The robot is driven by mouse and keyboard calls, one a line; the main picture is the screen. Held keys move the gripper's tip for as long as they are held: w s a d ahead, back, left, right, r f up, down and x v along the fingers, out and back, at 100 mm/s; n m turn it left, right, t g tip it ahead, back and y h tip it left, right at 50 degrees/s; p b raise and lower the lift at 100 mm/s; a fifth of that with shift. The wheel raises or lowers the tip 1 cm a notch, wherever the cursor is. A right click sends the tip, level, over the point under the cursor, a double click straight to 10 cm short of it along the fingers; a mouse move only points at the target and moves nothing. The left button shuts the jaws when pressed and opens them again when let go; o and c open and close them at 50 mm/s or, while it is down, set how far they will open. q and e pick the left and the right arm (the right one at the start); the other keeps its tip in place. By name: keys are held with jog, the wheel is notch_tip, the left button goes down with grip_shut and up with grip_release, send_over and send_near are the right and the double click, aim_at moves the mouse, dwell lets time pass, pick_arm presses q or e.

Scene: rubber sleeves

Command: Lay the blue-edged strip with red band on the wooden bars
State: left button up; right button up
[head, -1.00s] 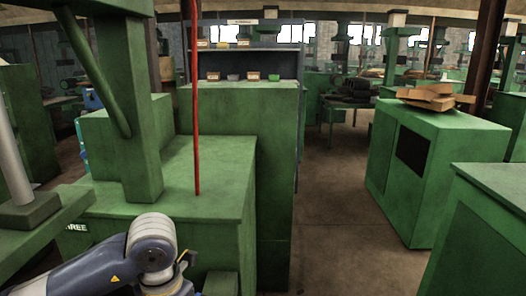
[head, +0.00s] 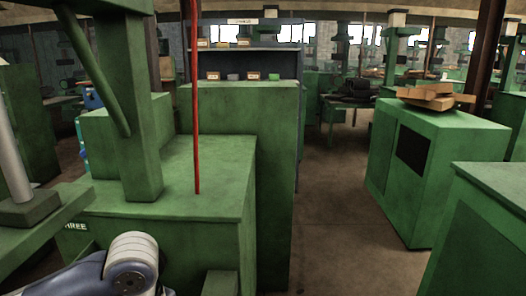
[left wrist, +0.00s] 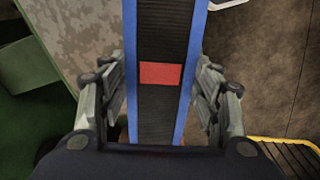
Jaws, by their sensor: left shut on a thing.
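The strip (left wrist: 158,110) is black and ribbed, with blue edges and a red band (left wrist: 160,74) across it. It runs from the top to the bottom of the left wrist view. My left gripper (left wrist: 161,95) is shut on it, with a finger at each side edge. The strip's far end runs out of the frame. The head view shows part of my left arm at the bottom left, but not the gripper or strip. My right gripper is not in view. I cannot make out the wooden bars for certain.
A green machine (head: 165,185) with a red upright rod (head: 196,110) stands at the left. Open floor (head: 345,215) lies between them. A yellow-edged ribbed black piece (left wrist: 292,157) shows lower right in the wrist view.

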pick_arm(q)
jog(key=m, duration=0.4)
jog(key=s+m, duration=0.1)
jog(key=m, duration=0.1)
jog(key=shift+a+f, duration=0.3)
jog(key=shift+a, duration=0.05)
jog(key=m, duration=0.2)
jog(key=s+m, duration=0.1)
jog(key=m, duration=0.1)
jog(key=shift+a+f+m, duration=0.15)
jog(key=shift+a+m, duration=0.05)
jog(key=shift+m, duration=0.2)
jog(key=m, duration=0.2)
jog(key=shift+s+a+f+m, duration=0.1)
jog(key=shift+s+m, duration=0.1)
jog(key=shift+m, duration=0.2)
